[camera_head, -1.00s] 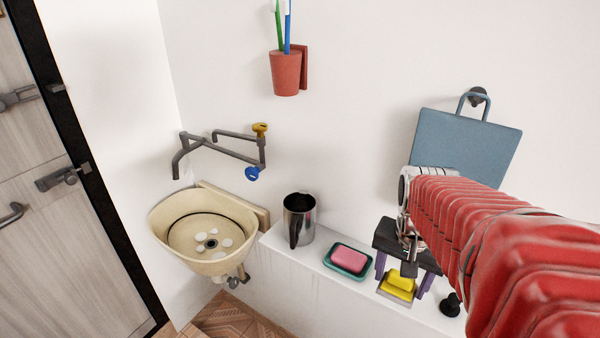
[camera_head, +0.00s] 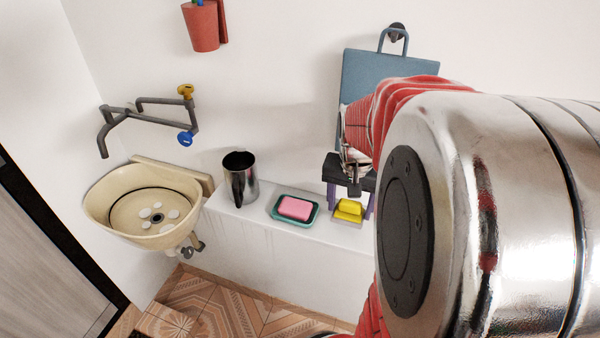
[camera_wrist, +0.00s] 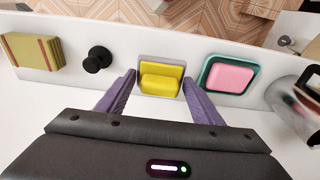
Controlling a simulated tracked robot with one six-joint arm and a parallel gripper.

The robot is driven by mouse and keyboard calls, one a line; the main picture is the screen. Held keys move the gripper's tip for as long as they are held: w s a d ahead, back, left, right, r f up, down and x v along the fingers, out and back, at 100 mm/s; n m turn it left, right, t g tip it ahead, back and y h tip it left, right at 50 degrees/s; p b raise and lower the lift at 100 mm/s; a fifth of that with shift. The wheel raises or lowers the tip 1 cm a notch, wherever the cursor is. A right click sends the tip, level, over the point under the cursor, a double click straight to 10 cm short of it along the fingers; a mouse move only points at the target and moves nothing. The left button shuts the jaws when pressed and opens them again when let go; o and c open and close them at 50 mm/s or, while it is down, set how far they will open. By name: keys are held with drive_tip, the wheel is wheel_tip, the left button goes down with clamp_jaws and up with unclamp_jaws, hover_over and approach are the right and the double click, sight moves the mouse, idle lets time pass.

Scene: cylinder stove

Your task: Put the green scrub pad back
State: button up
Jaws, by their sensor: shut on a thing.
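My gripper (camera_wrist: 160,78) has its two purple fingers against the sides of a small grey tray (camera_wrist: 160,95) with a yellow block (camera_wrist: 162,70) in it. The tray is at or just above the white ledge. In the head view the yellow block (camera_head: 347,209) shows below my dark gripper body, between the fingers. No plainly green scrub pad can be made out. An olive-yellow pad or block with red bands (camera_wrist: 32,52) lies at the left end of the ledge in the wrist view.
A pink soap (camera_head: 296,208) sits in a teal dish (camera_head: 277,214) beside the grey tray. A metal mug (camera_head: 240,178) stands further left. A black knob (camera_wrist: 97,59) stands near the tray. A basin (camera_head: 110,207), taps (camera_head: 150,125) and a blue board (camera_head: 375,68) are on the walls.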

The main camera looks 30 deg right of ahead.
sight(349, 214)
wheel_tip(349, 214, down, 4)
drive_tip(key=shift+r, duration=0.25)
drive_tip(key=shift+w+d+f, duration=0.1)
drive_tip(key=shift+d+f, duration=0.05)
drive_tip(key=shift+f, duration=0.05)
drive_tip(key=o, duration=0.9)
drive_tip(key=shift+f, duration=0.1)
drive_tip(key=r, duration=0.4)
drive_tip(key=a+r, duration=0.1)
drive_tip(key=r, duration=0.3)
drive_tip(key=s+r, duration=0.1)
drive_tip(key=r, duration=0.3)
drive_tip(key=shift+a+r, duration=0.1)
drive_tip(key=shift+a, duration=0.15)
drive_tip(key=shift+a, duration=0.1)
